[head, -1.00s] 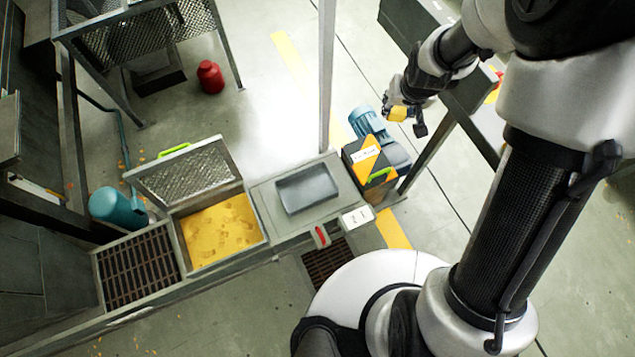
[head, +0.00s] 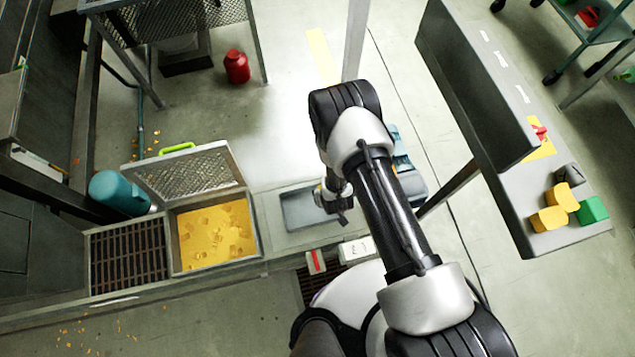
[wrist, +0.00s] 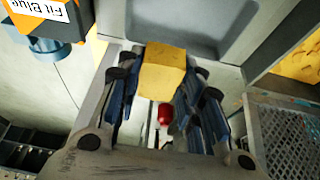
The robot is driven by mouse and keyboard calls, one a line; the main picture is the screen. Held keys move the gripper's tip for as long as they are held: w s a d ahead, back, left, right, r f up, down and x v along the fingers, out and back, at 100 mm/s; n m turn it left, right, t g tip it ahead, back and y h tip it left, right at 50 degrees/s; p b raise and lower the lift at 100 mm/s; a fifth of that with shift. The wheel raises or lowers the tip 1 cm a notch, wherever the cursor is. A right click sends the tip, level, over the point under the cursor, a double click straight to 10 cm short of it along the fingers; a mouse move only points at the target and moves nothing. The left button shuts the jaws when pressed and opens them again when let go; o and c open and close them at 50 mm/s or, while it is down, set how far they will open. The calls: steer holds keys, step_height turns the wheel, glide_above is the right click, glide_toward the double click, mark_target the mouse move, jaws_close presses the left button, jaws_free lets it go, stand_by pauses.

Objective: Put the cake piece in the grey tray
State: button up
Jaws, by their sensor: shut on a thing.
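The yellow cake piece (wrist: 163,72) is a block held between the two finger pads of my gripper (wrist: 160,105) in the wrist view. My gripper also shows in the head view (head: 335,203), over the right end of the grey tray (head: 297,210). My arm hides part of that end, and the cake piece is mostly hidden there. In the wrist view the tray (wrist: 205,22) lies beyond the cake piece, which overlaps its near rim in the picture. I cannot tell the height of the piece above the tray.
A bin of yellow crumbs (head: 215,235) with its mesh lid (head: 185,175) raised stands left of the tray. A box labelled "Fit Blue" (wrist: 50,12) stands near it. Yellow blocks (head: 548,220) and a green block (head: 592,210) lie on the grey panel at right.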

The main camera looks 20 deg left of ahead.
step_height(320, 180, down, 19)
steer(key=b, duration=0.7)
steer(key=shift+f, duration=0.2)
steer(key=o, duration=1)
steer(key=shift+o, duration=0.2)
steer(key=shift+r, duration=0.1)
steer(key=shift+r, duration=0.35)
steer(key=p+v, duration=0.5)
steer(key=v, duration=0.6)
steer(key=shift+r, duration=0.25)
steer(key=shift+s+d, duration=0.1)
steer(key=shift+d, duration=0.05)
